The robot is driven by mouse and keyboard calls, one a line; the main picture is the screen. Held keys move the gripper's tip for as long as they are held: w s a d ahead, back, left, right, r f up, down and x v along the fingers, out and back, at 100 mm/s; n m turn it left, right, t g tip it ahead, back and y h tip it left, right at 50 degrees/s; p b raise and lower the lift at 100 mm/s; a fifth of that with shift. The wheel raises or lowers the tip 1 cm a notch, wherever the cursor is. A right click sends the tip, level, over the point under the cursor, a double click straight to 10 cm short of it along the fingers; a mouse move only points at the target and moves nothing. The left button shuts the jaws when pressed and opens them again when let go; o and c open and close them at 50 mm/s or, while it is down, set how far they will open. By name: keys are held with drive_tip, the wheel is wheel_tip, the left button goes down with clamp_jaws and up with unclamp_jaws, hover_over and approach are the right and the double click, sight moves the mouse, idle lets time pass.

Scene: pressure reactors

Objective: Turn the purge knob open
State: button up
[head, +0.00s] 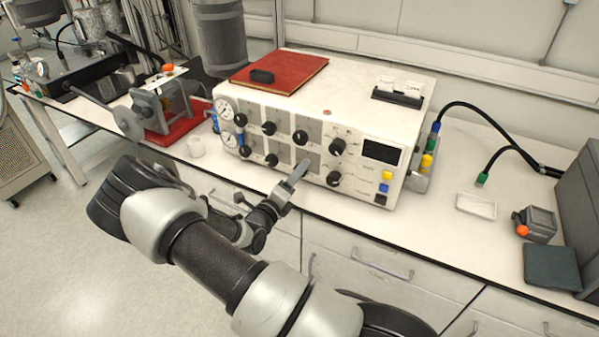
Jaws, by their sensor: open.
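A white control box (350,112) stands on the bench with several black knobs on its front panel. The upper row has a large knob (337,146) at the right and a smaller knob (300,137) left of it. The lower row has a large knob (333,179) at the right and a small knob (271,160) further left. The labels are too small to read, so I cannot tell which is the purge knob.
A red book (280,74) with a small black object lies on the box. Round gauges (226,110) are at the panel's left end. Yellow and blue buttons (385,182) are at its right. Bare bench (430,205) lies to the right.

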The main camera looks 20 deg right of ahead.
drive_tip(key=v, duration=1.5)
drive_tip(key=shift+s+a+b, duration=0.25)
drive_tip(key=shift+b, duration=0.05)
